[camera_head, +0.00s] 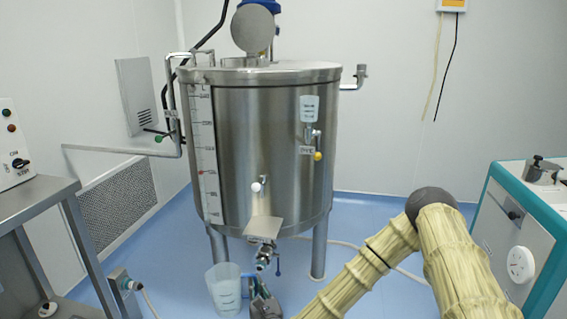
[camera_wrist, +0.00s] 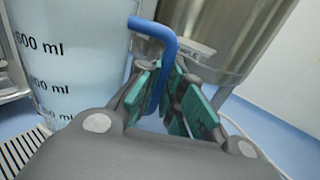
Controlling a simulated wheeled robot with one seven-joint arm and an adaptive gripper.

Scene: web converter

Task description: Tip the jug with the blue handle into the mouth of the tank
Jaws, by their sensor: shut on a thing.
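The jug (camera_head: 222,289) is pale and translucent with volume marks. In the head view it is low in front of the tank (camera_head: 265,150), beside my gripper (camera_head: 262,290). The wrist view shows the jug (camera_wrist: 75,55) close up at the left, roughly upright, with pale liquid inside. Its blue handle (camera_wrist: 160,38) runs down between the green pads of my gripper (camera_wrist: 165,95), which is shut on it. The steel tank has a round lid (camera_head: 253,28) standing raised on top. The mouth below the lid is mostly hidden by the viewing angle.
A steel table (camera_head: 40,195) stands at the left and a teal-edged white machine (camera_head: 525,225) at the right. A pipe (camera_head: 120,150) juts left from the tank. A valve (camera_head: 263,255) hangs under it.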

